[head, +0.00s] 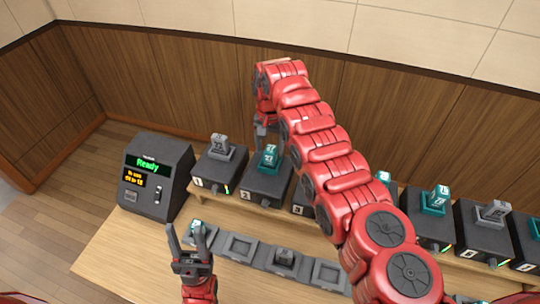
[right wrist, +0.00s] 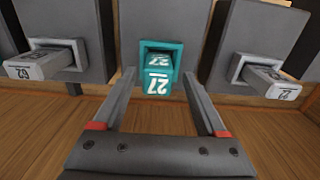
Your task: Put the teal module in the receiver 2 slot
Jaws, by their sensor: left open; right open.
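A teal module (head: 267,157) with a white number sits in the slot of receiver 2 (head: 268,184), a dark box in the back row. In the right wrist view, a teal module marked 27 (right wrist: 158,77) sticks out of the middle box's teal-rimmed slot. My right gripper (head: 262,138) is by receiver 2. Its open fingers (right wrist: 158,88) lie on either side of the module, with gaps visible. My left gripper (head: 187,236) is open and empty at the front row of holders.
A console reading Ready (head: 155,175) stands left. Receiver 1 (head: 212,175) holds a grey module. More receivers (head: 484,233) with teal or grey modules run right. My right arm hides the middle.

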